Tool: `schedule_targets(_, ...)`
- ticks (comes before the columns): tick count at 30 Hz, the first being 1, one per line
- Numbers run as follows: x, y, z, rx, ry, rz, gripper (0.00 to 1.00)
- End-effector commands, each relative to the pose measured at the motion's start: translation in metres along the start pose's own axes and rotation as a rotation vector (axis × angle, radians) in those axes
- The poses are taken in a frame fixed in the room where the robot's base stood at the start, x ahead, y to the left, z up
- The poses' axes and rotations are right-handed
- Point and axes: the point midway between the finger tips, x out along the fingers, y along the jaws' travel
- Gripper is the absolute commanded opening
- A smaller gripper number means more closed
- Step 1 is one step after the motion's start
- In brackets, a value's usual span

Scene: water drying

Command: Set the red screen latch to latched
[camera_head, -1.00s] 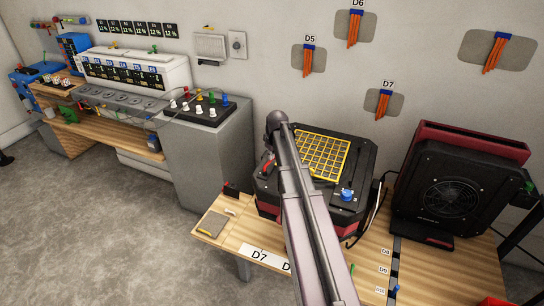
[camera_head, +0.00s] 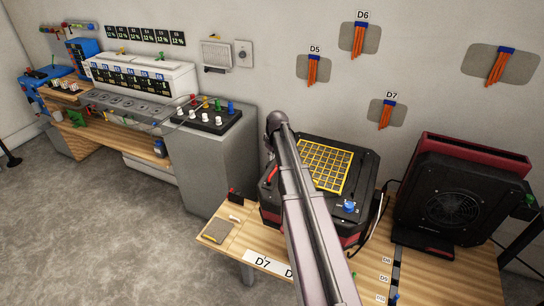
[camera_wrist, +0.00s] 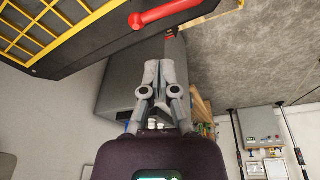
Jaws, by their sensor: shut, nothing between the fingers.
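The red screen latch (camera_wrist: 168,13) shows at the top of the wrist view as a rounded red bar. It lies by the black edge of the box, near the yellow screen (camera_wrist: 38,25). In the head view the yellow screen (camera_head: 326,166) lies on top of the black box, and a bit of the red latch (camera_head: 270,171) shows left of my arm. My gripper (camera_wrist: 161,72) is shut and empty, its fingertips below the latch in the wrist view and seemingly apart from it. In the head view my arm hides the gripper.
A blue knob (camera_head: 349,206) sits on the box's front right. A black fan unit (camera_head: 449,202) stands to the right on the wooden bench (camera_head: 362,283). A grey cabinet (camera_head: 212,163) stands to the left. Open floor (camera_head: 90,235) lies at front left.

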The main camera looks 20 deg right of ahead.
Motion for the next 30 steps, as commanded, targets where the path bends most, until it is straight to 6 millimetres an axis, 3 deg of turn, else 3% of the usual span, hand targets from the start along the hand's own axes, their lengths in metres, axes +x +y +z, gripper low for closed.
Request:
schedule_targets(18,-0.058,0.003,-0.001,0.0,0.0,0.0,0.0)
schedule_targets(30,-0.082,0.004,-0.001,0.0,0.0,0.0,0.0)
